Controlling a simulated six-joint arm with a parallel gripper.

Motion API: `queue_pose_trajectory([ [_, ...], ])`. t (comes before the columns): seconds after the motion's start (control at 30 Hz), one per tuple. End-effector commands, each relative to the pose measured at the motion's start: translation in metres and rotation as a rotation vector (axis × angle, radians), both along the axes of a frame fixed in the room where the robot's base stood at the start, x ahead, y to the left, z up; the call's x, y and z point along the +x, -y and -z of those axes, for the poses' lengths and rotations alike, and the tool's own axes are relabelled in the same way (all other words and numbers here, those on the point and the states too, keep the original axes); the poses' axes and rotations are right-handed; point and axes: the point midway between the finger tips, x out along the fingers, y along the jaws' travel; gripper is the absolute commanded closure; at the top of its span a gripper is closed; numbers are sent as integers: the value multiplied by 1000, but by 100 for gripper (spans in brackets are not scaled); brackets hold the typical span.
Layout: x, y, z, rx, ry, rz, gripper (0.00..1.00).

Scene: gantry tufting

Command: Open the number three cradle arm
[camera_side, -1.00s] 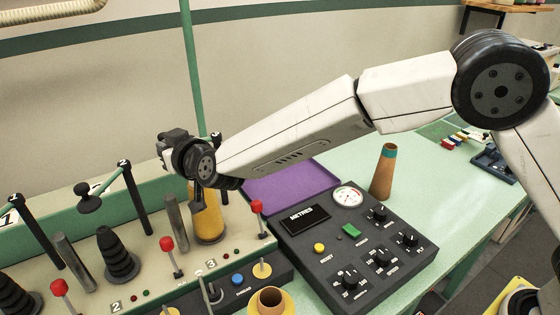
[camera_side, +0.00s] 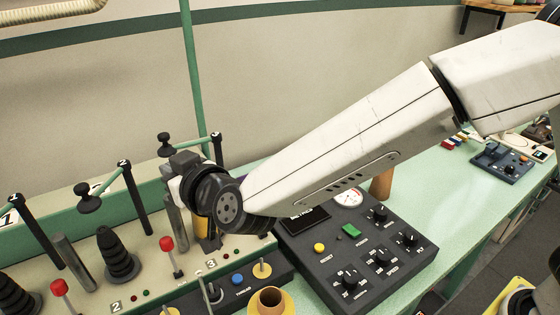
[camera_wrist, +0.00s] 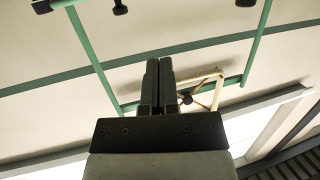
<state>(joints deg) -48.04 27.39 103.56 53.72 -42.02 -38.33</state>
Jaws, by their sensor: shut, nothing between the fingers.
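The number three cradle arm (camera_side: 190,139) is a thin green bar with a black knob (camera_side: 164,139) at its left end. Its black post (camera_side: 218,148), with a 3 on top, stands at the right end. The bar lies across, roughly parallel to the number two arm (camera_side: 108,184). My gripper shows in the side view (camera_side: 183,165) just below and in front of this bar, its fingertips hidden there. In the wrist view its two dark fingers (camera_wrist: 158,75) are together with nothing between them. Whether they touch the bar cannot be told. A yellow cone (camera_side: 204,222) is mostly hidden behind my wrist.
Black cone holders (camera_side: 117,255), grey posts (camera_side: 73,263) and red-tipped levers (camera_side: 167,243) stand close by on the left. A control box (camera_side: 360,255) sits right of my wrist. A green upright pole (camera_side: 192,80) rises behind the bar.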

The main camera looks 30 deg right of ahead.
Motion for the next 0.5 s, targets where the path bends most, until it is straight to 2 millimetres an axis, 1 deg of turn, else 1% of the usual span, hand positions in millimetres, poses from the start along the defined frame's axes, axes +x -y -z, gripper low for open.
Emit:
queue_pose_trajectory([
  [0.17, 1, 3, -1, -27, 11, -9, 100],
  [0.27, 5, 8, -3, -91, 37, -30, 100],
  [0.37, 9, 17, -5, -202, 82, -68, 100],
  [0.5, 16, 35, -8, -436, 173, -143, 100],
])
